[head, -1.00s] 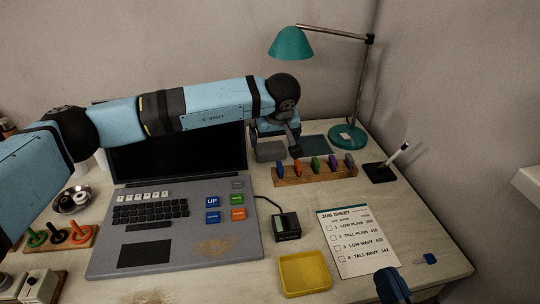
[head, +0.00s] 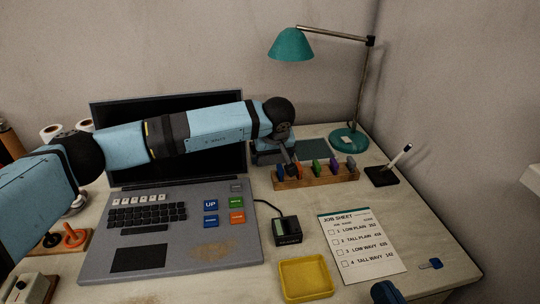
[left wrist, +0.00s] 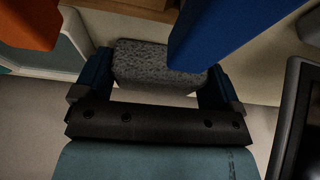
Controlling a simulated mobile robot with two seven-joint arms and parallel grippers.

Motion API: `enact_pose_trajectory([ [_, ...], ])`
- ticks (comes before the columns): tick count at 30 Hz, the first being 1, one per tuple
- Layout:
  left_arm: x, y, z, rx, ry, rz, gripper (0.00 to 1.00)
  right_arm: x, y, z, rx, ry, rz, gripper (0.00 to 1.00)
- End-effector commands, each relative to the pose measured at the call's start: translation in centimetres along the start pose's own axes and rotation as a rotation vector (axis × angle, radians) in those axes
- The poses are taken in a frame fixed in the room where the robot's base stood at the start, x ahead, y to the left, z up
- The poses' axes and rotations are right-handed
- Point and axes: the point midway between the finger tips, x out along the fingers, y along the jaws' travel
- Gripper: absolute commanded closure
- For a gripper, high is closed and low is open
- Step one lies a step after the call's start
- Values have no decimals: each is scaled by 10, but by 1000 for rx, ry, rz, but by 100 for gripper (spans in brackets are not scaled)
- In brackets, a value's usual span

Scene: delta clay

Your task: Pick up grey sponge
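The grey sponge (left wrist: 158,65) is a speckled block in the left wrist view. It lies between the two blue fingers of my left gripper (left wrist: 155,80), one finger at each end, with no clear gap at either side. Whether the fingers press on it cannot be told. A strip of pale surface shows between the sponge and the dark palm. In the head view my left gripper (head: 284,156) is low behind the wooden rack, and the sponge is mostly hidden there. A small dark blue part of my right gripper (head: 386,292) shows at the bottom edge; its fingers cannot be made out.
The wooden rack (head: 316,179) with several coloured pieces stands just in front of my left gripper. The laptop (head: 185,262) is to the left, the teal lamp (head: 349,138) behind right. A yellow tray (head: 306,278), black device (head: 286,230) and job sheet (head: 362,244) lie nearer.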

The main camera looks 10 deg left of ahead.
Motion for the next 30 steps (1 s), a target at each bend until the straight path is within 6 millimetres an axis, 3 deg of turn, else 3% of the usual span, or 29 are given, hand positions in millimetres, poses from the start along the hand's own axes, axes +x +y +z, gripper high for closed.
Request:
enact_pose_trajectory([
  [8, -1, 0, 0, 0, 0, 0, 34, 0, 0, -1, 0, 1, 0, 100],
  [14, -14, 0, -2, -1, 2, 0, 34, 0, -2, -15, -5, 39, 3, 100],
  [25, -73, 0, -27, -1, 3, 0, 34, -2, -8, -45, -9, 141, 9, 100],
  [30, -83, -2, 12, 4, 0, 0, 34, -3, -3, -37, -17, 100, 29, 100],
])
